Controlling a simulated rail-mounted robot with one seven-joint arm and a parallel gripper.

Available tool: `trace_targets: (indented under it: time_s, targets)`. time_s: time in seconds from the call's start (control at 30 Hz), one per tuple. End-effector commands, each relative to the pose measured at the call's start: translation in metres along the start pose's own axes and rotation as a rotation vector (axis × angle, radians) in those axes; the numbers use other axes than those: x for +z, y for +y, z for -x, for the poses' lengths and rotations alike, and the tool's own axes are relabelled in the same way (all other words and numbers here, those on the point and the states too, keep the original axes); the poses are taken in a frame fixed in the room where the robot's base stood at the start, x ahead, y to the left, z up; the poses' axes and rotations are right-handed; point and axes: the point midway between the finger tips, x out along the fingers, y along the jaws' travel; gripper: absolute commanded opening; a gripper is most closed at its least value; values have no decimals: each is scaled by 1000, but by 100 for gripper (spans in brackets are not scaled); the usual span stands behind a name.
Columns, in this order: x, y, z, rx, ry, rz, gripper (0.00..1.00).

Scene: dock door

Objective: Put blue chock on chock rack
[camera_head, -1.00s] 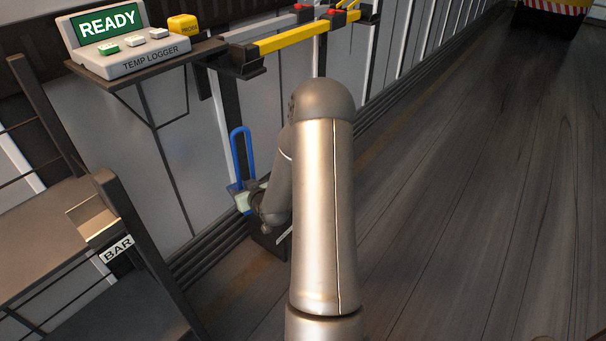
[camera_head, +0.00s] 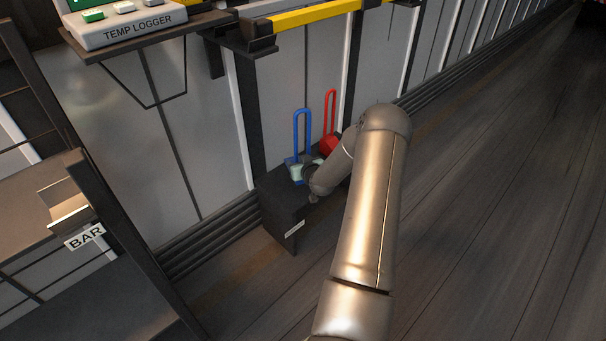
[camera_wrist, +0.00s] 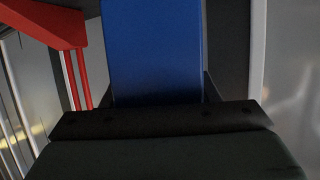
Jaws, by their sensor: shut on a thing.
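The blue chock (camera_head: 292,162), with a tall loop handle, is in my gripper (camera_head: 302,171) in the head view. It appears upright over the left part of the top of the dark chock rack (camera_head: 283,208). I cannot tell whether it touches the rack. In the wrist view the blue chock (camera_wrist: 153,50) fills the upper middle, right at the dark jaws of my gripper (camera_wrist: 160,117). My wrist and forearm hide part of the chock's lower side and of the rack top.
A red chock (camera_head: 329,145) with a tall handle stands on the rack, right of the blue one; it also shows in the wrist view (camera_wrist: 58,24). A shelf with a BAR label (camera_head: 85,237) is at left. A yellow bar (camera_head: 315,15) runs above. The floor at right is clear.

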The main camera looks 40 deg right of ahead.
Motion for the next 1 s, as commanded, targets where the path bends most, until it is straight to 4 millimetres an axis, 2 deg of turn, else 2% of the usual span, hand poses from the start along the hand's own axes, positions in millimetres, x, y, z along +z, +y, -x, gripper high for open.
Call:
trace_targets:
  time_s: [0.03, 0.2, 0.43, 0.63, 1.0]
  targets:
    - [6, 5, -10, 2, 7, 0, 1]
    - [16, 14, -26, 0, 7, 1, 1]
    - [24, 20, -36, 1, 6, 1, 1]
    - [48, 20, -46, 0, 6, 0, 1]
    - [52, 20, -48, 1, 7, 2, 1]
